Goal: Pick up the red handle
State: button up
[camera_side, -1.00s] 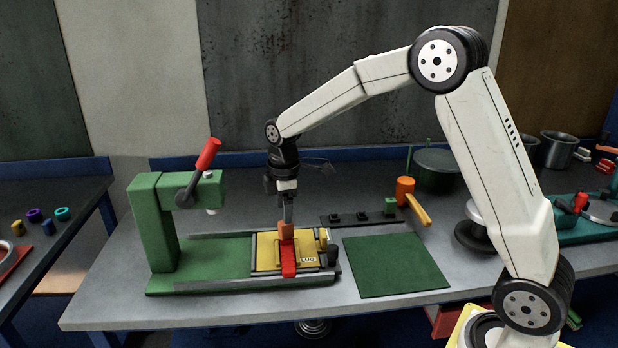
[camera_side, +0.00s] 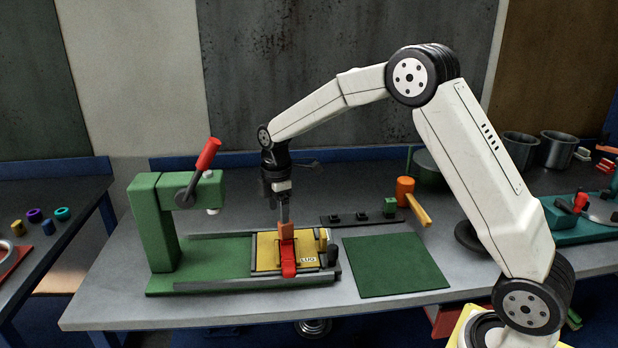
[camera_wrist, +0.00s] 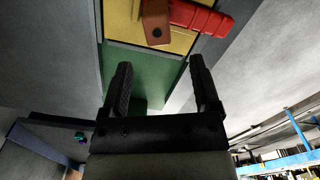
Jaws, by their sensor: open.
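A red handle (camera_side: 288,258) lies on the yellow block of the green press fixture, with an orange-brown block (camera_side: 286,230) at its far end. My gripper (camera_side: 285,218) points down just above that brown block in the side view; whether they touch cannot be told there. In the wrist view my gripper (camera_wrist: 160,68) is open, with nothing between its fingers. The red handle (camera_wrist: 200,17) and brown block (camera_wrist: 156,22) show beyond the fingertips, at the top edge. A second red grip (camera_side: 208,154) is on the lever of the green press column.
The yellow block (camera_side: 265,255) sits between grey rails on the green base (camera_side: 215,257). A green mat (camera_side: 395,265) lies empty to the right. A mallet (camera_side: 410,196) and a dark strip with small pieces (camera_side: 350,218) lie behind it. The green column (camera_side: 152,225) stands at left.

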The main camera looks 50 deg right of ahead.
aim_at(279, 223)
jog(key=shift+f, duration=2.6)
grip_shut()
